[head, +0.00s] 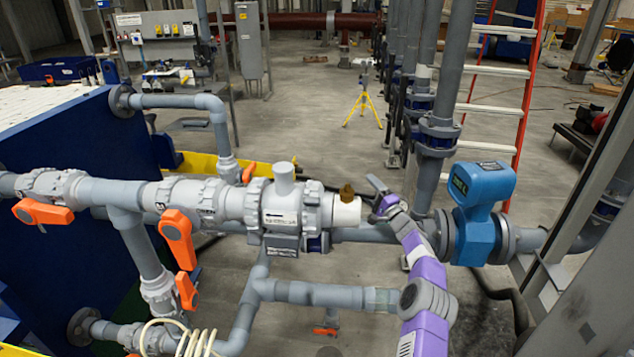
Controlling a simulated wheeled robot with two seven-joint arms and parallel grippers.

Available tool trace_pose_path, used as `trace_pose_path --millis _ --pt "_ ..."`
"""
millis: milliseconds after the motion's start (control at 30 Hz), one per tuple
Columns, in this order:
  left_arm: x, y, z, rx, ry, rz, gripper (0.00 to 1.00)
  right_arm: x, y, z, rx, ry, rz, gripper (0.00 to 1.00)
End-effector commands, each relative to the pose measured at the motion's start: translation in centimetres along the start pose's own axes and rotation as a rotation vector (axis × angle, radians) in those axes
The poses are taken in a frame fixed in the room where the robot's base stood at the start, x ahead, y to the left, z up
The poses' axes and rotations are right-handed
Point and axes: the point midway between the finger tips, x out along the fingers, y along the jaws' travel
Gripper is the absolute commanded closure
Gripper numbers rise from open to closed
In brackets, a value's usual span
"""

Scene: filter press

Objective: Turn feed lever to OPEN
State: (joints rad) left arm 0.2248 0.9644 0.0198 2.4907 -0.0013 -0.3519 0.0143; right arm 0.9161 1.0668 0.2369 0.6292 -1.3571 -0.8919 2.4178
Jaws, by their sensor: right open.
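Several orange valve levers show on the grey piping; I cannot tell for sure which is the feed lever. One orange lever (178,239) hangs down at the middle of the horizontal pipe, beside small lettering that seems to read OPEN. Another orange lever (43,212) points sideways at the far left, and a third (187,290) sits lower on the branch pipe. My right gripper (373,200) is open and empty, just right of the white pipe end (346,212) with a small brown fitting (346,193) on top. It is well right of these levers. My left gripper is out of view.
A blue flow meter (478,210) stands right of my right arm. A blue panel (70,190) fills the left side. Coiled cream hose (195,342) lies at the bottom left. Vertical grey pipes (452,75) and an orange ladder (524,100) stand behind. Open floor (310,110) lies beyond the piping.

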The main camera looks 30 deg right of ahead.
Motion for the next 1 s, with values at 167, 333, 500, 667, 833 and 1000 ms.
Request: trace_pose_path --millis 167,333,500,667,833,1000 --pt "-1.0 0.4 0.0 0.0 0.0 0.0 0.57 -1.9 0.0 0.5 0.005 -0.008 0.004 0.36" --pt "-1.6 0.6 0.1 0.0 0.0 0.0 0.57 -4.6 0.0 0.1 0.003 0.001 0.006 0.36" --pt "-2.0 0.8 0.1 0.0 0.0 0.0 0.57 -6.6 0.0 0.2 0.002 0.001 0.003 0.36" --pt "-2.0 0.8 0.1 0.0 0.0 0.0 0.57 -7.1 0.1 0.3 0.002 -0.001 0.001 0.36" --pt "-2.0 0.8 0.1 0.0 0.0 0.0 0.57 -7.0 0.1 0.4 0.002 -0.001 0.0 0.36" --pt "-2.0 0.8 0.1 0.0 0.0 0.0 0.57 -7.0 0.0 0.4 0.002 -0.001 0.0 0.36"
